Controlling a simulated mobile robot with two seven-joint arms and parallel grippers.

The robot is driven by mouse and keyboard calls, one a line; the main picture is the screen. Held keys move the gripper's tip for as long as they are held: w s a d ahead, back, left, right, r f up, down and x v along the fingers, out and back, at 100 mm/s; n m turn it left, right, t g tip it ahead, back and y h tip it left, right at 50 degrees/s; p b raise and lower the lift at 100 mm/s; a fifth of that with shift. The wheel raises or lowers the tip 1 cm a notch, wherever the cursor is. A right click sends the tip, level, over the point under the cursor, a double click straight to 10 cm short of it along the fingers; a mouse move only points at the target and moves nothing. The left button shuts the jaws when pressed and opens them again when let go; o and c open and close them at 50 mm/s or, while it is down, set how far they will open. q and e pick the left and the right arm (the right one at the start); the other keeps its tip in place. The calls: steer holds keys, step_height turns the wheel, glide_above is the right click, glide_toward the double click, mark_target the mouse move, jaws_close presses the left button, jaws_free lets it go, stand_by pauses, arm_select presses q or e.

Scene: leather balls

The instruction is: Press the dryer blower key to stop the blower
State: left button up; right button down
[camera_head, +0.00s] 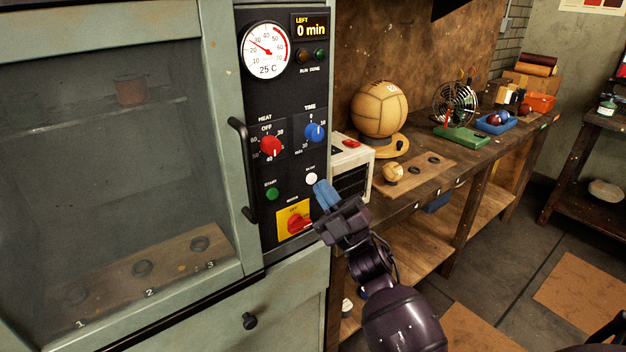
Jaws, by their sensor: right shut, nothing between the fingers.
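The dryer's black control panel (284,120) is at the centre left. On it is a white round key (311,179) under a small label that is hard to read but may say BLOW. My right gripper (324,192) is shut and empty. Its blue fingertips are just below and right of the white key in the picture; I cannot tell whether they touch it. A green START key (272,194) is left of the white key. The red rotary switch (298,222) on a yellow plate is below, close to my gripper. My left gripper is not in view.
The dryer's window door (222,150) with a dark handle (242,170) is left of the panel. A red heat knob (270,146) and blue time knob (315,132) sit above the keys. A white box (354,157) and a large ball (380,108) stand on the bench at right.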

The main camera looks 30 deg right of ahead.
steer(key=shift+w, duration=0.15)
stand_by(0.3)
steer(key=shift+w, duration=0.3)
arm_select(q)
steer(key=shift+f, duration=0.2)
arm_select(e)
steer(key=shift+w+a, duration=0.1)
steer(key=shift+w, duration=0.35)
stand_by(0.5)
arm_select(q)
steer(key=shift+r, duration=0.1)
arm_select(e)
steer(key=shift+s, duration=0.15)
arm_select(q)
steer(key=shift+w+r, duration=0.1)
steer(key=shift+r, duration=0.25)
arm_select(e)
steer(key=shift+s, duration=0.8)
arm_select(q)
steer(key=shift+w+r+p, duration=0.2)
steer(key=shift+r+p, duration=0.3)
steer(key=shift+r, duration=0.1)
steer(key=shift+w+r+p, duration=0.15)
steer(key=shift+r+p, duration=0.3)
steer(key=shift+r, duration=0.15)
arm_select(e)
steer(key=s, duration=0.6)
steer(key=shift+d, duration=0.3)
